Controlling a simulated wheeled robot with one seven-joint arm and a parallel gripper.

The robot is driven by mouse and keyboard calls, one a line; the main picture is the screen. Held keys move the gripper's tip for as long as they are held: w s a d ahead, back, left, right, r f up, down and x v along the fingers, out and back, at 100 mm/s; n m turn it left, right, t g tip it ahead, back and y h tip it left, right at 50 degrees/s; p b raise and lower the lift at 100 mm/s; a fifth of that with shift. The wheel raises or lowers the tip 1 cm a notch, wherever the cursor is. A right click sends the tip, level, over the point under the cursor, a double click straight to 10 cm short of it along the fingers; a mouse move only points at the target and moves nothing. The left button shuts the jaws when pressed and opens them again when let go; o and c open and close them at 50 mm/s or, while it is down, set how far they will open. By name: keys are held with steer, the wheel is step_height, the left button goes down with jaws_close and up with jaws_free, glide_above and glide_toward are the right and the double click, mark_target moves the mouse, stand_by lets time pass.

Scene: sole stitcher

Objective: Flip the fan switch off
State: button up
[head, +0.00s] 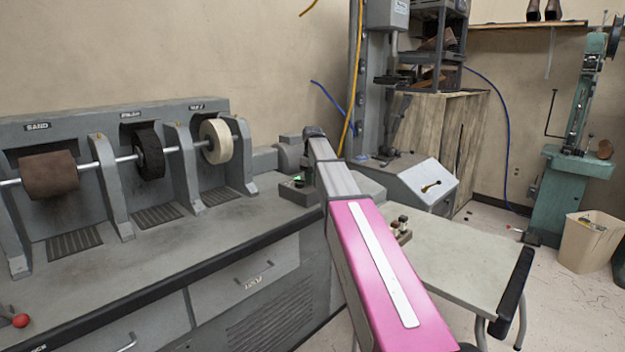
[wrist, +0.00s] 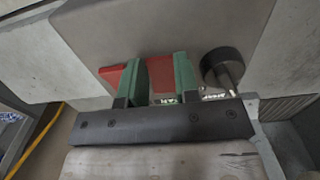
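In the wrist view, my gripper (wrist: 162,75) has two green fingers standing apart with a gap between them. A red piece, probably the fan switch (wrist: 162,88), shows in the gap on a grey panel. More red (wrist: 111,75) shows just left of the left finger. White lettering beside the right finger is partly covered. I cannot tell whether the fingers touch the red piece, nor which way the switch is set. In the head view, my arm reaches to a small control box (head: 297,193) at the bench's right end, and hides much of it. A bit of green shows there.
A black round knob (wrist: 222,66) stands on the panel right of the fingers. The grey bench (head: 180,255) carries a sanding machine with a brown drum (head: 48,175) and wheels behind. A small table (head: 470,262) stands right of my arm. A red ball knob (head: 21,320) is front left.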

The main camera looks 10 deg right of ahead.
steer(key=shift+w+a+r+g+h, duration=0.15)
steer(key=shift+w+g+h, duration=0.2)
steer(key=shift+g, duration=0.25)
steer(key=shift+s+g+h, duration=0.1)
steer(key=shift+g+h, duration=0.45)
steer(key=shift+g, duration=0.05)
steer(key=o, duration=0.7)
steer(key=shift+c, duration=0.2)
steer(key=shift+r, duration=0.1)
